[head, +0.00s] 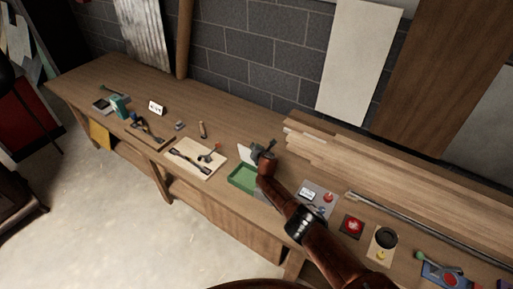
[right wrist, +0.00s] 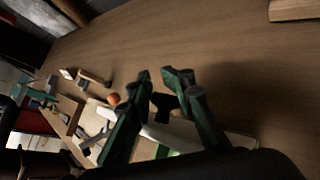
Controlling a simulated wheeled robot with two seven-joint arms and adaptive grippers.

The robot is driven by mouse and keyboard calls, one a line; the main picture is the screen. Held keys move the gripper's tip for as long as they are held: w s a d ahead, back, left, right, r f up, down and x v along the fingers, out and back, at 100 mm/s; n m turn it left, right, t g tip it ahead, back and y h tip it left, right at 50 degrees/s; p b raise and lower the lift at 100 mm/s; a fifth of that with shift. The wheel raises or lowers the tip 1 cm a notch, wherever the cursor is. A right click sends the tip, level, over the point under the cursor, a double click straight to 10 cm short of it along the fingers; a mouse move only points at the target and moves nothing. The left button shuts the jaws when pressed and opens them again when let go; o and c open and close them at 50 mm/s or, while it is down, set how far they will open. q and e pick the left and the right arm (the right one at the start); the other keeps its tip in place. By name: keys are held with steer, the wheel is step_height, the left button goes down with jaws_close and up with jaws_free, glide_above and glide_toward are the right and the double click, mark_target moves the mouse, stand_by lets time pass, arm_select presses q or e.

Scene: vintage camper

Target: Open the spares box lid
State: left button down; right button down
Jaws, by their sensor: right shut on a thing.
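The spares box (head: 242,179) is a shallow green tray-like box near the bench's front edge. Its pale lid (head: 244,153) stands tilted up at the back of the box, and the green inside shows. My right gripper (head: 262,147) is at the raised lid, partly hiding it. In the right wrist view my dark green fingers (right wrist: 163,78) are closed around a small dark piece, with the pale lid (right wrist: 182,131) just behind it. The exact grip is partly hidden. My left gripper is not in view.
A pale board (head: 190,158) with a dark tool lies left of the box. A grey panel (head: 319,198), a red-button block (head: 351,226) and a board with a black round part (head: 386,237) lie right. Stacked planks (head: 390,165) fill the back right.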

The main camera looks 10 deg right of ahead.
steer(key=shift+s+d+f, duration=0.1)
steer(key=shift+s+f, duration=0.15)
steer(key=shift+f, duration=0.3)
steer(key=shift+s+f, duration=0.25)
steer(key=shift+f, duration=0.3)
steer(key=c, duration=1.8)
jaws_free()
steer(key=shift+r, duration=0.1)
steer(key=shift+o, duration=0.9)
steer(key=shift+w+d, duration=0.2)
steer(key=shift+w, duration=0.05)
steer(key=shift+w+r, duration=0.1)
steer(key=shift+r, duration=0.05)
steer(key=shift+a, duration=0.1)
